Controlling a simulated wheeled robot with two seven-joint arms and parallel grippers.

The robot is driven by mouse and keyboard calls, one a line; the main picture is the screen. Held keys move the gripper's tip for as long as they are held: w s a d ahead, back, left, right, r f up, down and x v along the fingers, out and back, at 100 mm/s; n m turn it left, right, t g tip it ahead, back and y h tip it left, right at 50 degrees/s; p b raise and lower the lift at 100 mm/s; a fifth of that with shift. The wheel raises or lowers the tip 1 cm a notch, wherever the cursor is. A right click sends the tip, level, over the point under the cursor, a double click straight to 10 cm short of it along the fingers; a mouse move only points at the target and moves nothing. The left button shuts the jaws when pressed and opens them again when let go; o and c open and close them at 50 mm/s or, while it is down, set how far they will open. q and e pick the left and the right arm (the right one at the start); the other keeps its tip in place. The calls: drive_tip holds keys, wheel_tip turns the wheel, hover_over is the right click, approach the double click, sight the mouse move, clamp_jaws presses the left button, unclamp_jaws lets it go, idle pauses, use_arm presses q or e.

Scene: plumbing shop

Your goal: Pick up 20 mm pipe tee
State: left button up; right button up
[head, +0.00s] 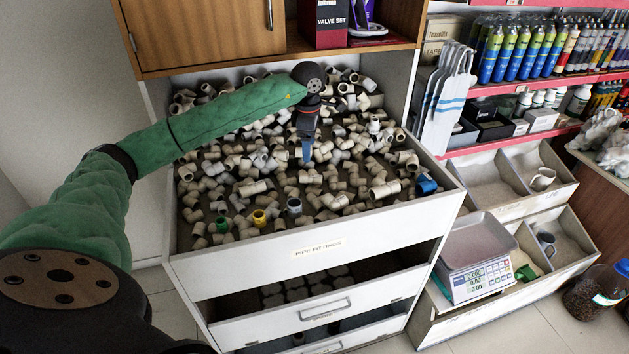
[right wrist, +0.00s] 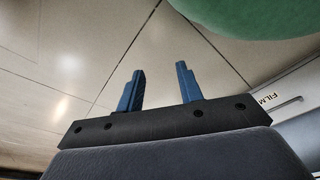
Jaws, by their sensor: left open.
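Many off-white and grey pipe fittings, elbows and tees among them, lie in a loose heap in the open top drawer (head: 330,243) labelled "PIPE FITTINGS". I cannot tell which one is the 20 mm pipe tee. My left gripper (head: 307,158) points down over the middle of the heap, its blue fingers just above or among the fittings. It is open, with no fitting visibly held; the fittings right under it are partly hidden. My right gripper (right wrist: 161,68) shows in the right wrist view with its blue fingers apart and empty, over the tiled floor.
A wooden cabinet (head: 205,35) overhangs the back of the drawer. A blue fitting (head: 427,184) and a yellow fitting (head: 259,218) stand out in the heap. Lower drawers are partly open. A scale (head: 478,265) stands on the bins at the right, below shelves of tubes.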

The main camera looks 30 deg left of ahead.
sight(313, 174)
use_arm(q)
drive_tip(key=f+b, duration=0.1)
drive_tip(key=f, duration=0.1)
drive_tip(key=w+f+b, duration=0.1)
drive_tip(key=shift+f+b, duration=0.3)
drive_tip(key=shift+f, duration=0.05)
use_arm(e)
drive_tip(key=w+a+r, duration=0.2)
drive_tip(key=w+r, duration=0.3)
use_arm(q)
drive_tip(key=shift+f+p, duration=0.6)
drive_tip(key=shift+f, duration=0.65)
drive_tip(key=shift+f+p, duration=0.2)
drive_tip(key=shift+p, duration=0.15)
drive_tip(key=f, duration=0.1)
drive_tip(key=f+p, duration=0.2)
drive_tip(key=shift+w+d+f, duration=0.1)
drive_tip(key=shift+d+f, duration=0.1)
drive_tip(key=shift+d, duration=0.1)
drive_tip(key=shift+f+p, duration=0.45)
drive_tip(key=shift+f, duration=0.25)
use_arm(e)
drive_tip(key=s+d+f, duration=0.4)
drive_tip(key=f, duration=0.4)
drive_tip(key=shift+s+f+t, duration=0.15)
drive_tip(key=shift+f+t, duration=0.05)
drive_tip(key=shift+t, duration=0.2)
drive_tip(key=shift+d, duration=0.1)
